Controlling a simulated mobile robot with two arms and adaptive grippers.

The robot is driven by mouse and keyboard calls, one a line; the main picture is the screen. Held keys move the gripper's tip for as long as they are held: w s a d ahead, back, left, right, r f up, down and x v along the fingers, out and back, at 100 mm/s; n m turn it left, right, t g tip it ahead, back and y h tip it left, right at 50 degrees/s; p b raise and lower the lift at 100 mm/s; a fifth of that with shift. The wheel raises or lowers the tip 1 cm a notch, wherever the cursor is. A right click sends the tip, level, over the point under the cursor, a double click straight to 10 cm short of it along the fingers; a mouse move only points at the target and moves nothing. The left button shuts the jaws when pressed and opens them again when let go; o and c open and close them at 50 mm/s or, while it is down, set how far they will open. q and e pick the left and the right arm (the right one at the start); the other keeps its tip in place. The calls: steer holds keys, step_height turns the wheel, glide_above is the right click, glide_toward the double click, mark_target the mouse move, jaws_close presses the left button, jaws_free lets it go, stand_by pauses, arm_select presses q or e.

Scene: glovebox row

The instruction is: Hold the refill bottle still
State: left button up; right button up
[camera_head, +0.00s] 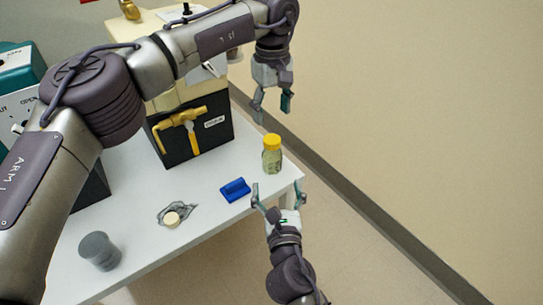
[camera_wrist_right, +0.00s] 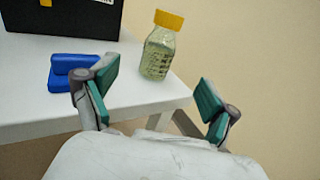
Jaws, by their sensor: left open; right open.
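The refill bottle (camera_head: 272,158) is a clear bottle with a yellow cap and pale greenish contents. It stands upright near the right corner of the white table. In the right wrist view the bottle (camera_wrist_right: 160,50) is ahead of my right gripper (camera_wrist_right: 155,105), between the directions of its two fingers. My right gripper (camera_head: 279,197) is open and empty at the table's front edge, apart from the bottle. My left gripper (camera_head: 272,104) is open and empty, above and beyond the bottle in the head view, not touching it.
A blue block-like item (camera_head: 235,190) lies left of the bottle, and also shows in the right wrist view (camera_wrist_right: 72,72). A black box with a yellow valve (camera_head: 184,125) stands behind.

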mark_target(273, 164)
steer(key=w, duration=0.7)
steer(key=w+a, duration=0.1)
steer(key=w, duration=0.3)
steer(key=shift+w+a+f, duration=0.1)
jaws_close()
